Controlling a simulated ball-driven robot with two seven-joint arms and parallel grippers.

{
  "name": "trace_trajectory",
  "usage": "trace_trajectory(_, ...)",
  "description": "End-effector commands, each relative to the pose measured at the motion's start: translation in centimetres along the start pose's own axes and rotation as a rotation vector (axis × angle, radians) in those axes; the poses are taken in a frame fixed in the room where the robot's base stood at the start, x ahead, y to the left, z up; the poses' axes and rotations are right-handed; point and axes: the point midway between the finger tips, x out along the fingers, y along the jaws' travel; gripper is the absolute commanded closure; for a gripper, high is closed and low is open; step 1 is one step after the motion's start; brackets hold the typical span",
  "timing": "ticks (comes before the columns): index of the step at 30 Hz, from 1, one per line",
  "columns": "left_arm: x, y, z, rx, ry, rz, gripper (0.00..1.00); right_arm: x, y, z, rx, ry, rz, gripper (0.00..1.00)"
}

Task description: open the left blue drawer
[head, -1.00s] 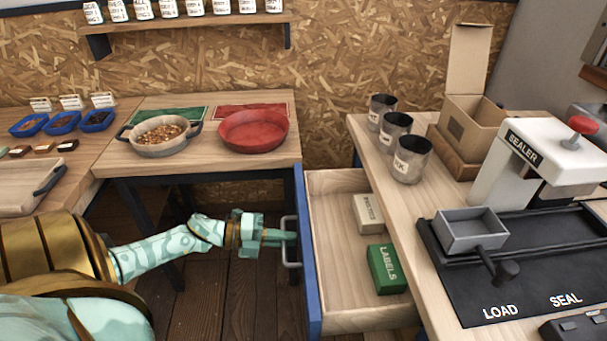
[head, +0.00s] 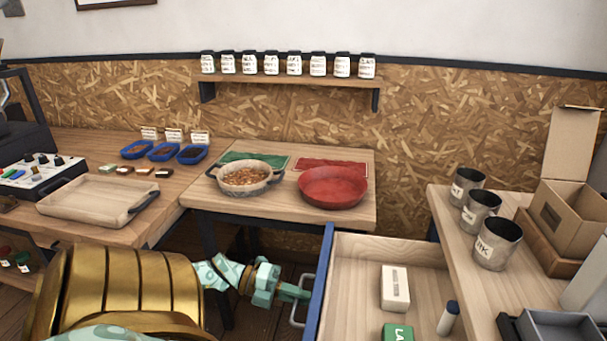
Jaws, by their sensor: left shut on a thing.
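The left blue drawer (head: 317,285) stands pulled out to the left from under the right-hand worktable, its pale wooden inside showing. Its metal bar handle (head: 299,314) is on the blue front. My left gripper (head: 297,292) is at that handle and shut on it; the fingertips are small and partly merge with the bar. Inside the drawer lie a white box (head: 395,288), a green labels box (head: 398,332) and a dark-capped white bottle (head: 448,318). The drawer's near end is cut off by the frame. My right gripper is not in view.
The right worktable (head: 480,265) holds several metal tins (head: 497,243) and an open cardboard box (head: 573,215). Behind the drawer, a table (head: 285,205) carries a bowl of beans (head: 246,180) and a red pan (head: 333,187). A wooden tray (head: 98,201) lies at left.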

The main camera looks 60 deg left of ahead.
Motion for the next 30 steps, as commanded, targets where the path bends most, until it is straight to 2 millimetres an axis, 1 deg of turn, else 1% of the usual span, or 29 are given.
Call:
trace_trajectory(9, 0.0, 0.1, 0.0, -0.001, 0.0, 0.002, 1.0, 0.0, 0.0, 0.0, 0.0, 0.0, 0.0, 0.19)
trace_trajectory(10, 0.0, 0.1, 0.0, -0.001, 0.0, 0.002, 0.81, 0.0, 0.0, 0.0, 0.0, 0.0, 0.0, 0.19)
trace_trajectory(11, 0.0, 0.1, 0.0, -0.001, 0.0, 0.002, 0.75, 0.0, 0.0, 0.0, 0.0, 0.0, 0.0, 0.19)
trace_trajectory(20, -0.2, 0.0, 0.0, -0.001, 0.0, 0.001, 0.75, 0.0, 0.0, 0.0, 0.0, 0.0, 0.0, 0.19)
trace_trajectory(23, -1.0, 0.0, 0.0, 0.0, 0.0, 0.003, 0.75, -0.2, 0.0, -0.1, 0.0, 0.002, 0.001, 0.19)
trace_trajectory(25, -2.3, 0.0, 0.0, -0.001, -0.001, 0.004, 0.75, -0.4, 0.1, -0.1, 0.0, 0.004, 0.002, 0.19)
trace_trajectory(29, -5.6, 0.0, 0.0, -0.002, -0.002, 0.006, 0.75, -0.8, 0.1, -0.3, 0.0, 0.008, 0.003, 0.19)
trace_trajectory(30, -6.7, 0.0, 0.0, -0.002, -0.002, 0.007, 0.75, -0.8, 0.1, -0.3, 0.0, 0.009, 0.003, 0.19)
